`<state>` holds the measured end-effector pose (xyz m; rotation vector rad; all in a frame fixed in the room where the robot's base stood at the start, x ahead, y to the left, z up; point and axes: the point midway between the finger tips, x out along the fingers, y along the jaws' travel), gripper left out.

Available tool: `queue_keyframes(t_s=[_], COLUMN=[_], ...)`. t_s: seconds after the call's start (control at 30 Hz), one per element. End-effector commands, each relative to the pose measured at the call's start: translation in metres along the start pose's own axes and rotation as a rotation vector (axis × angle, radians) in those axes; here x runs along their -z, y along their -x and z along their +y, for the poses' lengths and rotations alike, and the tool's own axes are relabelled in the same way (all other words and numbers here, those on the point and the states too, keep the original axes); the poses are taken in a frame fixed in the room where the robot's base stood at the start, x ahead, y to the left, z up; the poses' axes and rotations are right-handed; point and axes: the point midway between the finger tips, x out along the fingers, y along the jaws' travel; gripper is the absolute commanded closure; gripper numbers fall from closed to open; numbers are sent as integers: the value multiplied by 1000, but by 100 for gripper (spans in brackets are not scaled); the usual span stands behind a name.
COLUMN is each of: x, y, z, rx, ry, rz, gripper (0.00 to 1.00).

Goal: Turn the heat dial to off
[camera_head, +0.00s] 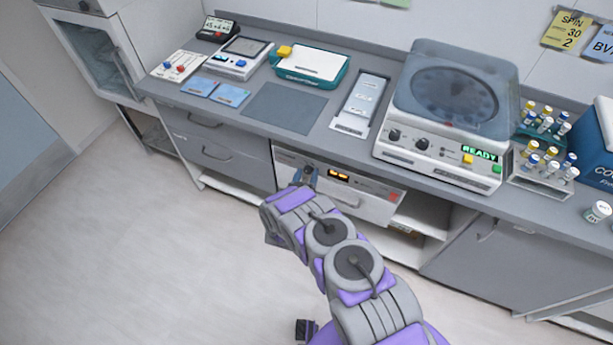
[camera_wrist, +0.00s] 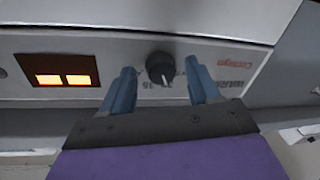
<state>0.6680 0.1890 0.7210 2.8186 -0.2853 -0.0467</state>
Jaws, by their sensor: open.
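The heat dial (camera_wrist: 159,67) is a round black knob on the pale front panel of an under-counter appliance (camera_head: 350,203). In the wrist view a light pointer mark on it points down and slightly right. My gripper (camera_wrist: 160,84) is open, with one blue finger on each side of the dial. In the head view my gripper (camera_head: 305,174) is at the left part of the panel and hides the dial. A lit orange display (camera_wrist: 63,79) is beside the dial; it also shows in the head view (camera_head: 339,174).
A red button (camera_head: 393,197) and a handle are on the appliance front. The grey counter (camera_head: 287,108) above overhangs the panel and holds a centrifuge (camera_head: 452,100), vial racks (camera_head: 543,170) and a teal tray (camera_head: 309,82). The floor (camera_head: 130,240) at left is clear.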

Motion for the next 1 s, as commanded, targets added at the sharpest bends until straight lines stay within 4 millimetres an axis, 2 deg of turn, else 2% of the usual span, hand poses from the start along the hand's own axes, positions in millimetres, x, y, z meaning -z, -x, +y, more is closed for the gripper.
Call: queue_keyframes(t_s=[0.13, 0.7, 1.0], x=[0, 0, 0], y=[0, 0, 0], z=[-1, 0, -1], rx=[0, 0, 1], ry=[1, -1, 3], rz=[0, 0, 0], gripper=[39, 94, 95])
